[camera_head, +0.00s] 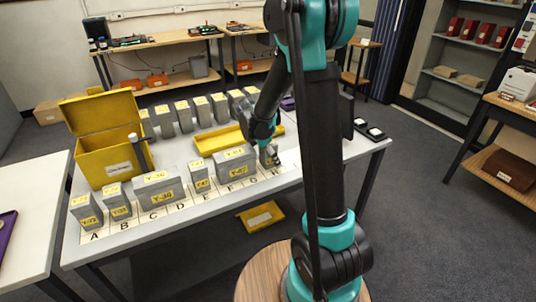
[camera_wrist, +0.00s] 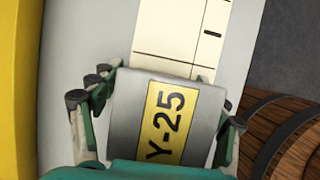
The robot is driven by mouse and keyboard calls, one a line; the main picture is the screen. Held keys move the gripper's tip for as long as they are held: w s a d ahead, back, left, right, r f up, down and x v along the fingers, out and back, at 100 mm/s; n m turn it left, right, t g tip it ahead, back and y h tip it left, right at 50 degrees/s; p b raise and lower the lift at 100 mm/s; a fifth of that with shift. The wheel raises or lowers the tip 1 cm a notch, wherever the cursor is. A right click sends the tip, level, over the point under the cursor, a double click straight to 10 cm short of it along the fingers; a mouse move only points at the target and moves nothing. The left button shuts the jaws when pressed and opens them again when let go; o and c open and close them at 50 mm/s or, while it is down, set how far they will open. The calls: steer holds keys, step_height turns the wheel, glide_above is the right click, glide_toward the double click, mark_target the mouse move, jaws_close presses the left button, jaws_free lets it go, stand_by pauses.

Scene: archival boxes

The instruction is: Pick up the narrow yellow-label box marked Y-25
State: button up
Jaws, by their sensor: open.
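The narrow grey box with the yellow label Y-25 (camera_wrist: 168,122) fills the middle of the wrist view. In the head view it is the small box (camera_head: 269,157) at the right end of the front row, partly hidden by my gripper (camera_head: 267,146). In the wrist view my gripper (camera_wrist: 160,108) is open, with fingers at the left and right sides of the box. The right finger is very near the box side; I cannot tell if it touches. The box stands on the lettered white strip (camera_wrist: 180,40).
Other grey yellow-label boxes, such as Y-47 (camera_head: 200,180) and the wide Y-67 box (camera_head: 235,165), stand to its left. A yellow tray (camera_head: 215,142) lies behind. An open yellow box (camera_head: 105,160) is at the left. The table's right end is mostly clear.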

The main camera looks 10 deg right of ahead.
steer(key=shift+c, duration=0.5)
steer(key=c, duration=1.2)
steer(key=shift+o, duration=0.2)
